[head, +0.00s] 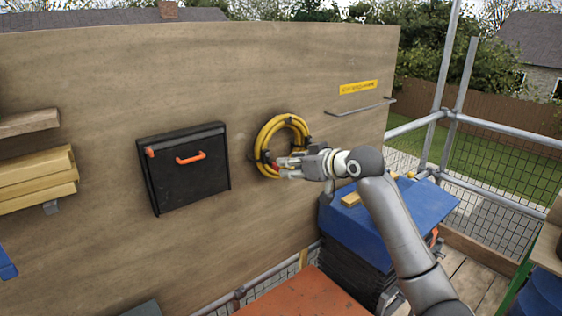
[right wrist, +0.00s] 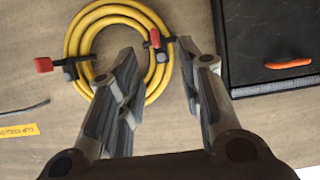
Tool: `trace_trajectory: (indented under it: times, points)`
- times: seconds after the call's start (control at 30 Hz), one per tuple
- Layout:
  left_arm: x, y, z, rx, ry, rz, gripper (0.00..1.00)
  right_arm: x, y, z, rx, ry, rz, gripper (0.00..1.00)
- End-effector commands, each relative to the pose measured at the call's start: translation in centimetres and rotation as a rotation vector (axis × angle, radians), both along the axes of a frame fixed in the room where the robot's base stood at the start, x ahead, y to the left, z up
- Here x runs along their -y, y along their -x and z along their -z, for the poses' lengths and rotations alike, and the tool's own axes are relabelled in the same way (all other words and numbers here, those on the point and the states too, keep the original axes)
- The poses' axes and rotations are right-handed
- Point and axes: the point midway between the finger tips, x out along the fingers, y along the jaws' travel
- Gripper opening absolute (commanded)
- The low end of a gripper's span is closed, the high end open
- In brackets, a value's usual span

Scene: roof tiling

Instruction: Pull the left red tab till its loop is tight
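A coiled yellow hose (head: 262,137) hangs on the wooden wall, held by dark straps. In the right wrist view the hose (right wrist: 76,45) shows with two red tabs on black straps. One red tab (right wrist: 155,38) is on the side toward the black case; the other red tab (right wrist: 43,65) is on the far side. My right gripper (head: 285,168) is at the coil's lower part. In the right wrist view my right gripper (right wrist: 158,50) is open, with the first tab in line between its fingertips. I cannot tell whether the fingers reach around it. My left gripper is not in view.
A black case (head: 185,180) with orange handles hangs left of the coil. A metal rail (head: 360,108) and a yellow label (head: 358,88) are to its right. Timber pieces (head: 35,180) are on the left. A blue-topped stack (head: 350,232) stands below my right arm.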

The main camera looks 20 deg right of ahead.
Motion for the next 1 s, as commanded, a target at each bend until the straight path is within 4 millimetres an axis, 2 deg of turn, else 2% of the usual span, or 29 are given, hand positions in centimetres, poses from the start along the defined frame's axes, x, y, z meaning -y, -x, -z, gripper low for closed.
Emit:
trace_trajectory:
  times: [0.2,0.43,0.63,0.93,1.0]
  points:
    - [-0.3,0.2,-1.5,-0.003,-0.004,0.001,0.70,-1.1,-3.3,1.2,-0.002,-0.003,0.002,0.34]
    - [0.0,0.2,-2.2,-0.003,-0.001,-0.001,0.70,-2.0,-5.6,2.3,-0.001,-0.001,0.002,0.34]
    - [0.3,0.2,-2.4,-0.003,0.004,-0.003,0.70,-2.3,-6.4,2.8,-0.001,0.000,0.002,0.34]
    - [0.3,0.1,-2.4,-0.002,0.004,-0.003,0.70,-2.3,-6.5,2.9,0.000,0.001,0.002,0.34]
    - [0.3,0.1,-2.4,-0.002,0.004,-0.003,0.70,-2.3,-6.5,2.9,0.000,0.001,0.002,0.25]
